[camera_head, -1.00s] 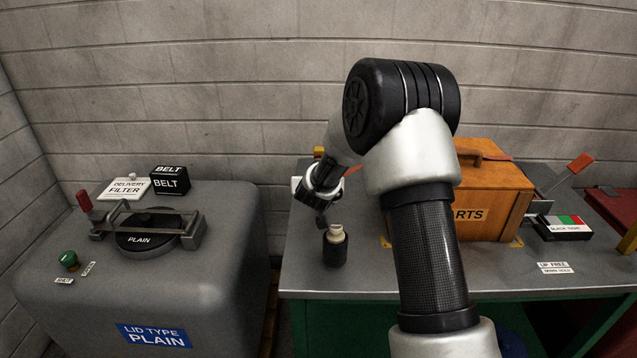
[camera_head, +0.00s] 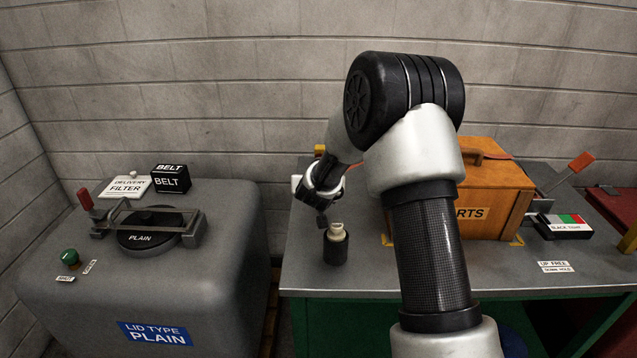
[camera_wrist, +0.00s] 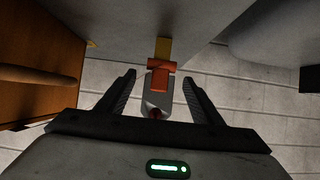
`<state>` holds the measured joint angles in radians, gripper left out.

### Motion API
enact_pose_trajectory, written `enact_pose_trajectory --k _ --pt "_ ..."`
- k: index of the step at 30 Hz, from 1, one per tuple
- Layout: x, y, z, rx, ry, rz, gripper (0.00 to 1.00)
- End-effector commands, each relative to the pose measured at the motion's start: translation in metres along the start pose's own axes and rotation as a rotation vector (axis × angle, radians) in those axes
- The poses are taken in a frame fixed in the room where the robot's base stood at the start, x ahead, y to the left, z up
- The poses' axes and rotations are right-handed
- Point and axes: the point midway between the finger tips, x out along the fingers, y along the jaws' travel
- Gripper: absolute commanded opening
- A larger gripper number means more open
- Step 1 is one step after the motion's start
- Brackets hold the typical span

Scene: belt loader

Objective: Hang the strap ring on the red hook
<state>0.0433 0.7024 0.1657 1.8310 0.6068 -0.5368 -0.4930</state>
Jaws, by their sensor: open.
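In the wrist view my gripper (camera_wrist: 158,74) is open, with one dark finger on either side of a pale grey piece (camera_wrist: 158,90). A red-orange crosspiece (camera_wrist: 162,66), perhaps the red hook, shows just beyond it below a yellow upright (camera_wrist: 163,47). A small red bit shows at the grey piece's near end. I cannot tell whether the grey piece is the strap ring, or whether the fingers touch it. In the head view my arm hides this spot; only the wrist end and a yellow bit (camera_head: 319,150) show.
The wooden parts box (camera_head: 490,200) stands right of my arm, an orange-red strap behind its handle. The grey machine (camera_head: 225,265) is at left. The bench front (camera_head: 400,280) is mostly clear.

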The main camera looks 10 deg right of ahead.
Motion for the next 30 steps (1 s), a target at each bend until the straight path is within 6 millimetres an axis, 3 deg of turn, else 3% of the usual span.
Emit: enact_pose_trajectory --k 18,26,30 --pt "-0.139 0.0 -0.002 -0.002 0.002 -0.001 0.6" --pt "-0.165 -0.001 -0.002 0.001 0.0 -0.004 0.6" --pt "-0.187 -0.007 -0.017 0.006 -0.024 -0.064 0.6"
